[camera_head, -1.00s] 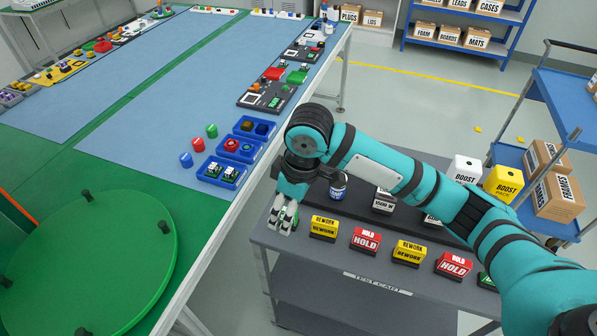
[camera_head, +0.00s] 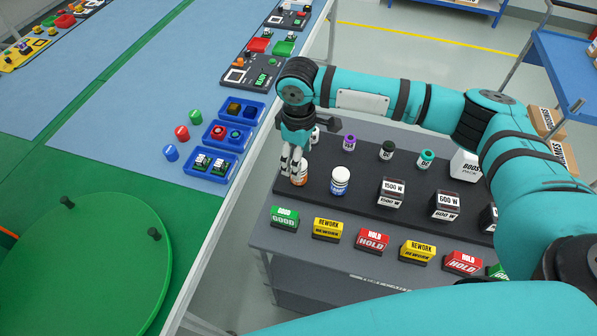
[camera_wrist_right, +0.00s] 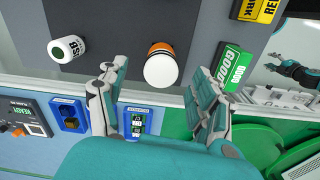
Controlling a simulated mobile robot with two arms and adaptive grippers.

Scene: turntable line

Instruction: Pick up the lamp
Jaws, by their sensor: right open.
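I cannot tell for certain which thing is the lamp. An orange-and-white cylinder (camera_head: 301,178) stands on the dark board of the cart, partly hidden by my right gripper (camera_head: 293,164). In the right wrist view the white top of this cylinder (camera_wrist_right: 161,71) shows between the two spread fingers of the right gripper (camera_wrist_right: 158,88), a little beyond their tips. The right gripper is open, with no grip on it visible. A blue-and-white cylinder (camera_head: 340,181) stands to its right.
A green GOOD block (camera_head: 285,217) and a yellow REWORK block (camera_head: 327,228) stand in front. Blue trays (camera_head: 209,167) lie on the table at left, beside a green turntable (camera_head: 100,270).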

